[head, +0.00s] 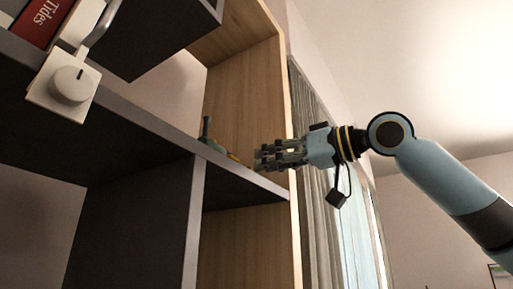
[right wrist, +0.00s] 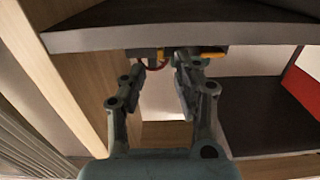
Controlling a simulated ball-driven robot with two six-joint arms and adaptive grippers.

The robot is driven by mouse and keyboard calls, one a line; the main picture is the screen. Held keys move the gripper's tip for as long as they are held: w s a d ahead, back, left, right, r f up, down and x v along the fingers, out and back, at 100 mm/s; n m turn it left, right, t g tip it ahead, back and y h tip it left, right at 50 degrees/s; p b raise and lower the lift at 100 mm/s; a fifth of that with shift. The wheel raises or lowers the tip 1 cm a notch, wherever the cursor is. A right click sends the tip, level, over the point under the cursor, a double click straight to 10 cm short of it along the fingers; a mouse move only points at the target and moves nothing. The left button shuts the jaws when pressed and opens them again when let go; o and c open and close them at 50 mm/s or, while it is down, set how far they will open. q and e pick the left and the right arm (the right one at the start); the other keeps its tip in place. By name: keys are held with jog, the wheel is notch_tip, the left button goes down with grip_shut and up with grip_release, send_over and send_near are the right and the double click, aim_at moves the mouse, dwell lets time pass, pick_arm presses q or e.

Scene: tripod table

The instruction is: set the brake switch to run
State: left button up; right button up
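A small dark device with an upright lever (head: 206,132) stands on the shelf near the wooden side panel; I cannot tell whether it is the brake switch or read its setting. A yellow-orange part (head: 234,158) lies beside it. My right gripper (head: 258,156) is at the shelf's front edge, close to that part. In the right wrist view its fingers (right wrist: 160,70) are apart, with a red curved part (right wrist: 152,64) and a yellow part (right wrist: 214,55) just beyond the tips. Contact is unclear. My left gripper is not in view.
A pale plate with a round knob (head: 68,84) is at the shelf edge on the left, near a red book (head: 40,18) marked "Tides". The dark shelf edge (head: 140,118) and wooden side panel (head: 245,90) bound the space. Curtains (head: 312,160) hang at the right.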

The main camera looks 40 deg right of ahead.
jog(key=shift+p+x, duration=1.05)
jog(key=shift+x, duration=0.65)
grip_shut()
